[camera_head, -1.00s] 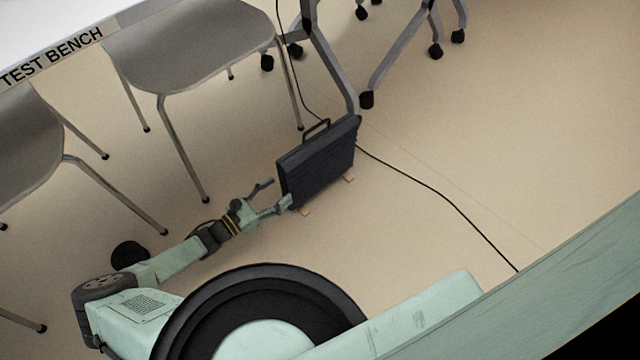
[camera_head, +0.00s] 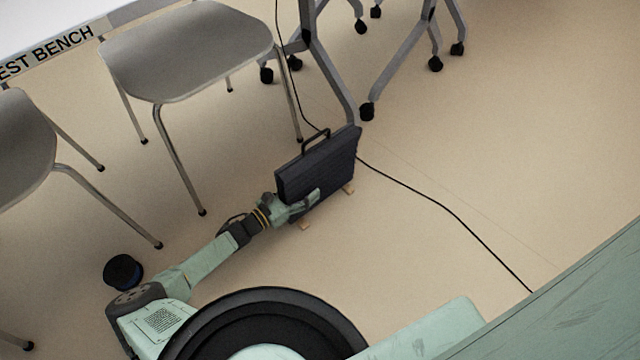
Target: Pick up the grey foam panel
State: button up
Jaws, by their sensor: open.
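The dark grey foam panel (camera_head: 325,168) stands upright on small wooden feet (camera_head: 349,188) on the floor, with a black handle (camera_head: 316,141) on its top edge. My gripper (camera_head: 304,202) is at the lower left part of the panel. One finger lies across the panel's near face; the other finger is hidden, seemingly behind the panel. The jaws are open around the panel's left edge. I cannot tell whether either finger touches it.
A black cable (camera_head: 445,207) runs across the floor past the panel. A grey chair (camera_head: 185,50) stands to the left, and wheeled table legs (camera_head: 330,75) stand behind. A dark round object (camera_head: 123,271) lies near my arm. Floor to the right is mostly clear.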

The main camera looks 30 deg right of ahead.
jog(key=shift+w+d, duration=0.1)
jog(key=shift+d, duration=0.15)
jog(key=shift+c, duration=0.5)
grip_shut()
jog(key=shift+r, duration=0.1)
